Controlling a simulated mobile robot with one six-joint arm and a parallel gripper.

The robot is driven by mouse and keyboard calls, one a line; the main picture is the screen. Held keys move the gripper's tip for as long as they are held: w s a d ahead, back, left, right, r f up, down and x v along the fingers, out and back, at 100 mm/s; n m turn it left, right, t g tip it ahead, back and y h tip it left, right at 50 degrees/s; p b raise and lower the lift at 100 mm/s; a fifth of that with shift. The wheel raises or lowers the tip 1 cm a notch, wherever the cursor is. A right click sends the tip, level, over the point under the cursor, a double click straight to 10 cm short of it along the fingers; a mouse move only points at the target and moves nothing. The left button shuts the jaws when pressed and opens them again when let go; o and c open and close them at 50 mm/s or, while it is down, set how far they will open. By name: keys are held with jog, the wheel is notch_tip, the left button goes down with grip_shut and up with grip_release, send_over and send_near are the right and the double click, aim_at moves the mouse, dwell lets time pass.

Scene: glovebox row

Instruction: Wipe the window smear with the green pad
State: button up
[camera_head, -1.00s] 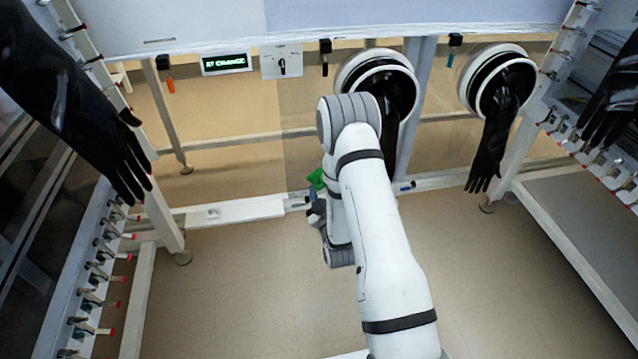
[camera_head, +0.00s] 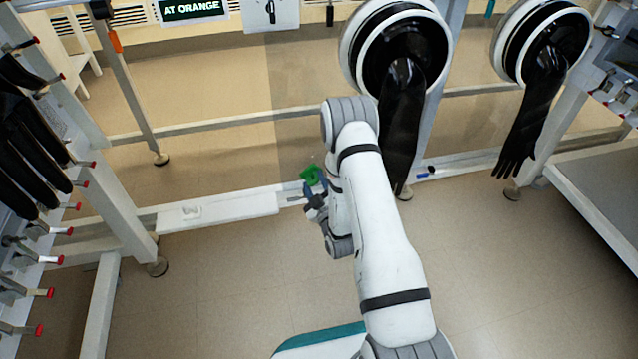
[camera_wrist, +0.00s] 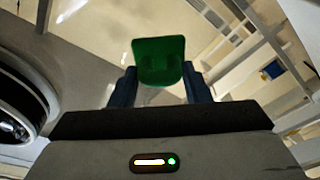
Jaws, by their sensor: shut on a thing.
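The green pad (camera_head: 311,174) shows as a small green patch at the end of my arm in the head view. In the wrist view the green pad (camera_wrist: 160,60) sits between the two dark blue fingers. My gripper (camera_wrist: 158,84) is shut on it. In the head view my gripper (camera_head: 314,190) is low, just above the white rail and left of my arm. A clear window panel (camera_head: 300,90) stands behind it; I cannot tell whether the pad touches it. I cannot make out the smear clearly.
Two round glove ports with hanging black gloves (camera_head: 403,110) (camera_head: 535,105) are right of my gripper. A white ledge (camera_head: 217,210) runs along the bottom. Peg racks with red tips (camera_head: 50,260) stand at left. A sign reads "AT ORANGE" (camera_head: 193,8). Floor in front is clear.

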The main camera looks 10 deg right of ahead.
aim_at(313, 173)
jog(key=shift+w+r, duration=0.1)
jog(key=shift+w, duration=0.3)
jog(key=w, duration=0.4)
jog(key=shift+d, duration=0.15)
jog(key=shift+w, duration=0.45)
jog(key=shift+w, duration=1)
